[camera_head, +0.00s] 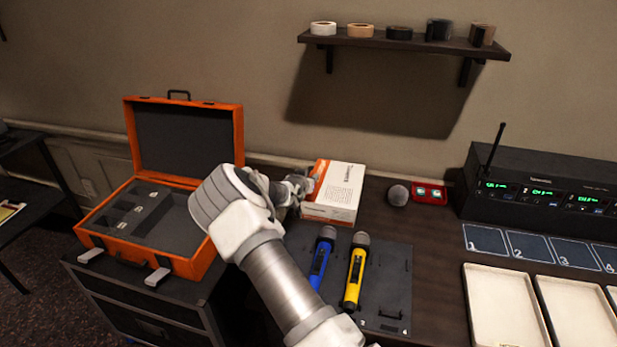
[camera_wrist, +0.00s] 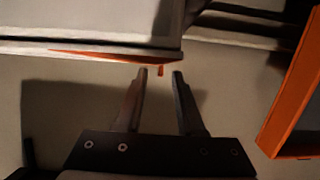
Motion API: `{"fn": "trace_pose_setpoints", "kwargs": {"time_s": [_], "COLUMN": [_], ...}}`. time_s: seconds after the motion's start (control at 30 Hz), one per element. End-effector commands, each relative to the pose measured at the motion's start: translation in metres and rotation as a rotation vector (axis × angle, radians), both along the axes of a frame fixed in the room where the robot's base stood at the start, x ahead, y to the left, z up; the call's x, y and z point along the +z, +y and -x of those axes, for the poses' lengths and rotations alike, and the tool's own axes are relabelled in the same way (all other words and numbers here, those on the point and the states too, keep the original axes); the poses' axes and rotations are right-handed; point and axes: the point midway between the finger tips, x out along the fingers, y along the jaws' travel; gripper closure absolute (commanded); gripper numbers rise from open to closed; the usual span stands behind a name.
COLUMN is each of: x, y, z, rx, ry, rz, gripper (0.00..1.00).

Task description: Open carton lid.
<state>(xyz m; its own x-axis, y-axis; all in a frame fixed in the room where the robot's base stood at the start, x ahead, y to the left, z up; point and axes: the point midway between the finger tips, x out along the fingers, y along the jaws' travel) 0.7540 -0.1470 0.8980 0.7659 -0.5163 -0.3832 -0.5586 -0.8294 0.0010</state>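The white and orange carton (camera_head: 340,187) stands on the desk against the wall, its printed white top facing up; the lid looks shut. My gripper (camera_head: 302,186) is at the carton's left side in the head view, where my wrist partly hides the contact area. In the wrist view my gripper (camera_wrist: 160,72) has its two fingers apart with nothing clearly between them. The carton's edge (camera_wrist: 100,52) crosses just beyond the fingertips, with a small orange tab (camera_wrist: 160,70) by the gap. I cannot tell whether a finger touches it.
An open orange case (camera_head: 185,262) stands left; its edge also shows in the wrist view (camera_wrist: 293,95). Blue (camera_head: 320,262) and yellow (camera_head: 355,275) microphones lie on a dark mat (camera_head: 392,285). A grey ball (camera_head: 398,195) and red box (camera_head: 430,194) sit right of the carton. A shelf (camera_head: 400,40) hangs above.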

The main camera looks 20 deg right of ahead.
Motion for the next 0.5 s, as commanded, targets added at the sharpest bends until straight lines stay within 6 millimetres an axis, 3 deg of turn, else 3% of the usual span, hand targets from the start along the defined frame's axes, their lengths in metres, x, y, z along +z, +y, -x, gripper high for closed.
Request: {"fn": "trace_pose_setpoints", "kwargs": {"time_s": [0.2, 0.4, 0.5], "x": [0.0002, 0.0004, 0.0004], "y": [-0.0001, -0.0001, -0.0001], "z": [-0.0002, -0.0001, -0.0001], "rx": [0.000, 0.000, 0.000], "ry": [0.000, 0.000, -0.001], "rz": [0.000, 0.000, -0.001], "gripper": [0.62, 0.98, 1.00]}}
